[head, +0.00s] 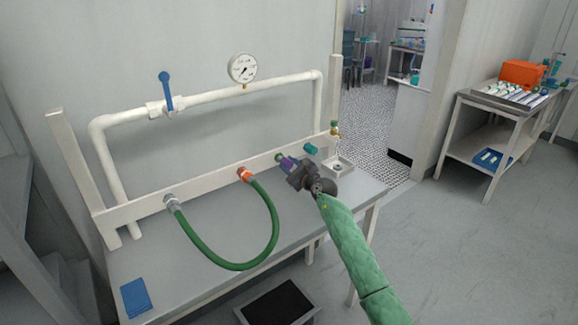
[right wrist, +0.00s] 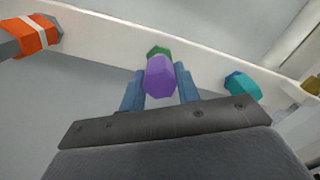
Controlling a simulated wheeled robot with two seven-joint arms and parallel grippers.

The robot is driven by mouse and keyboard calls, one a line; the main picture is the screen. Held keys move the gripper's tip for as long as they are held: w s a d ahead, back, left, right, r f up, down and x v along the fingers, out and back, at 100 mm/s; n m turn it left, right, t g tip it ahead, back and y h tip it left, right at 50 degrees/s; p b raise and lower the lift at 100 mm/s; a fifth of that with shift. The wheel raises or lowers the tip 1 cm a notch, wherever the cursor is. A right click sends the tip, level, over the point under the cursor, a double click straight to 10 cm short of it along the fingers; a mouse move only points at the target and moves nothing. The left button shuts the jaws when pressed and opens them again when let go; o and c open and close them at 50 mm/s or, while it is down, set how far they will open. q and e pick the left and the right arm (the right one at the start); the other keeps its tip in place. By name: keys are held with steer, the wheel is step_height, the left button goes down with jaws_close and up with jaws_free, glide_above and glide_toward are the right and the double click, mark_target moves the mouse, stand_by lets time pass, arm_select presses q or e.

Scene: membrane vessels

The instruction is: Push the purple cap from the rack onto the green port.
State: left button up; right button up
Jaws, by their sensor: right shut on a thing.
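The purple cap (head: 287,164) is between the fingers of my right gripper (head: 288,163), which is shut on it at the white rail. In the right wrist view the purple cap (right wrist: 160,78) shows between two blue fingers. The green port (head: 278,156) is on the rail directly behind the cap. It also shows in the right wrist view (right wrist: 158,51), just above the cap and mostly hidden by it. The cap is lined up with the port; I cannot tell how far it is on. No rack is clearly recognisable. My left gripper is not in view.
A teal fitting (head: 311,148) sits on the rail right of the port. An orange fitting (head: 244,174) with a green hose (head: 276,235) is to the left. A white box (head: 341,166) stands at the right under a small tap. The bench front is mostly clear around a blue cloth (head: 135,299).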

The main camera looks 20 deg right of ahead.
steer(key=shift+b+x, duration=0.35)
steer(key=shift+x, duration=0.75)
stand_by(0.3)
steer(key=o, duration=1.2)
steer(key=shift+c, duration=0.2)
